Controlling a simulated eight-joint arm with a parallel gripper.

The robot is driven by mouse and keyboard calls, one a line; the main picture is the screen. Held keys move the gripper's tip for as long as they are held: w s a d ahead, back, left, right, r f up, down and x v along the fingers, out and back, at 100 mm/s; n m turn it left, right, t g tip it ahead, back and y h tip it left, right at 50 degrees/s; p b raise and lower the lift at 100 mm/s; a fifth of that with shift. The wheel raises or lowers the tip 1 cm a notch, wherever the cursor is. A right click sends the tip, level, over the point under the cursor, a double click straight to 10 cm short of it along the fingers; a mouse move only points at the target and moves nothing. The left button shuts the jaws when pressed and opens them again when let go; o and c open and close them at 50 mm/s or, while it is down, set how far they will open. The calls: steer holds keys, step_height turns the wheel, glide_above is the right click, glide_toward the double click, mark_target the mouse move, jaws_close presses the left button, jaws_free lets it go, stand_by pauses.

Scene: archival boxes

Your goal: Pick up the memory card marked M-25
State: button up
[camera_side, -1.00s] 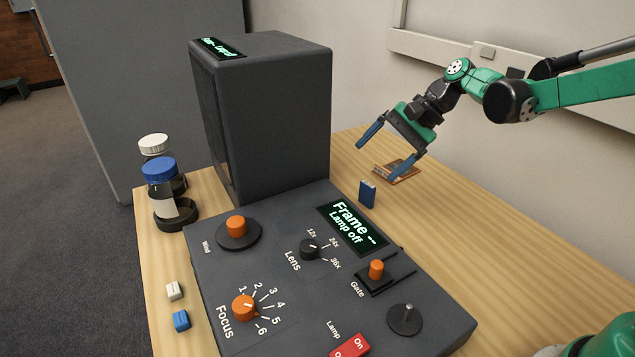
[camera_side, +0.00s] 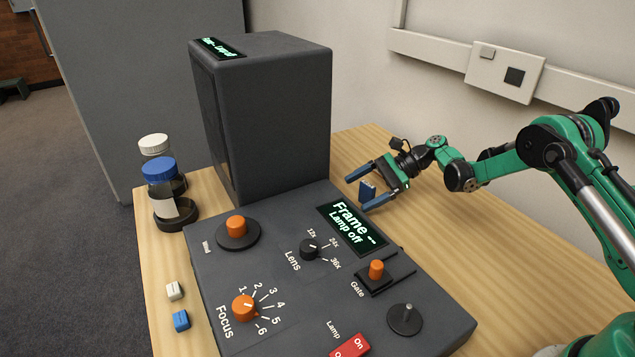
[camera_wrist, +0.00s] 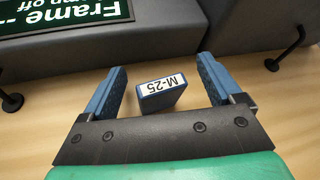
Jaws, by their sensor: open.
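The memory card (camera_side: 367,191) is a small blue block standing upright on the wooden table behind the console. In the wrist view the card (camera_wrist: 162,97) shows a white label reading M-25, upside down. My gripper (camera_side: 363,193) is open, its two blue fingers on either side of the card. In the wrist view my gripper (camera_wrist: 160,80) has a clear gap between each finger and the card, so neither finger touches it. The card's lower part is partly hidden in the side view.
The grey console (camera_side: 275,270) with knobs and a screen reading "Frame -- Lamp off" (camera_side: 351,227) lies just in front of the gripper. A tall dark housing (camera_side: 265,115) rises to the left. Two lidded jars (camera_side: 162,172) and small white and blue blocks (camera_side: 180,320) are further left.

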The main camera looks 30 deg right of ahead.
steer(key=shift+w+a+f, duration=0.1)
steer(key=shift+a+f, duration=0.15)
steer(key=shift+a, duration=0.2)
steer(key=c, duration=1.3)
steer(key=shift+r, duration=0.15)
